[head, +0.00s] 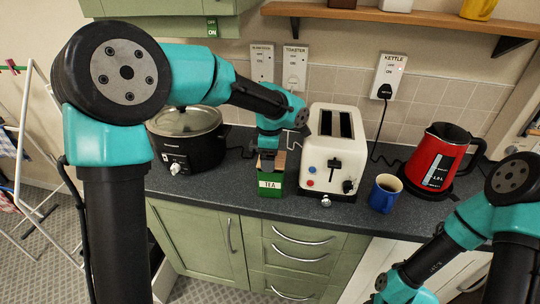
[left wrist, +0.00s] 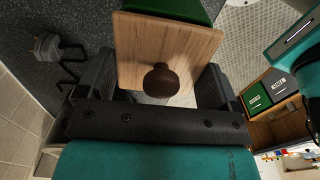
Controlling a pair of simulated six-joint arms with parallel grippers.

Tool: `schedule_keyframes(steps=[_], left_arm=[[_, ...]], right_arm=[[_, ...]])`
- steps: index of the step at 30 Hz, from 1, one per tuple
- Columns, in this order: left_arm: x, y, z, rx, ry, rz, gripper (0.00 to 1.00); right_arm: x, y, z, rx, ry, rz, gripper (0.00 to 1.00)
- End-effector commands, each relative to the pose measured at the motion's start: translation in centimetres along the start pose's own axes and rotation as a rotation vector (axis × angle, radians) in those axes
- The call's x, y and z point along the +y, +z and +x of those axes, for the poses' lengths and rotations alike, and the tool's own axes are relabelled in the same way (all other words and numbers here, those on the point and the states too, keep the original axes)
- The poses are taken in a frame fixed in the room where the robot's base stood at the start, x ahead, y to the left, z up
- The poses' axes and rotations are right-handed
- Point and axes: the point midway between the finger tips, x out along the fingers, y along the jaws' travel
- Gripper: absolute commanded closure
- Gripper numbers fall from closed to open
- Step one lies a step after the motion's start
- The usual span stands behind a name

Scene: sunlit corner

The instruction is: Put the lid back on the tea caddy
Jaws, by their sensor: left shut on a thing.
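The green tea caddy (head: 270,188), labelled TEA, stands upright near the counter's front edge in the head view. Part of its green side shows past the lid in the left wrist view (left wrist: 180,8). My left gripper (head: 269,158) is directly over the caddy. In the left wrist view its fingers are shut on the square wooden lid (left wrist: 190,50), which has a round dark brown knob (left wrist: 160,80). The lid is at or just above the caddy's top; I cannot tell whether they touch. My right gripper (head: 381,291) is low at the right, its fingers unclear.
A cream toaster (head: 316,150) stands close right of the caddy. A blue mug (head: 384,194) and a red kettle (head: 437,155) are further right. A black slow cooker (head: 190,145) is on the left. The dark worktop (head: 220,190) has free room left of the caddy.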

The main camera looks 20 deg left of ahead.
Motion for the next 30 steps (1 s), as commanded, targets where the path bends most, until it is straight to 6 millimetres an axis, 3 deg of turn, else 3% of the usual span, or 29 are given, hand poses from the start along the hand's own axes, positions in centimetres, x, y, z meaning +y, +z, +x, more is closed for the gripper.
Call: schedule_keyframes(steps=[30], left_arm=[[0.00,0.00,0.65,0.000,0.000,0.000,0.37]], right_arm=[[0.00,0.00,0.00,0.000,0.000,0.000,0.57]])
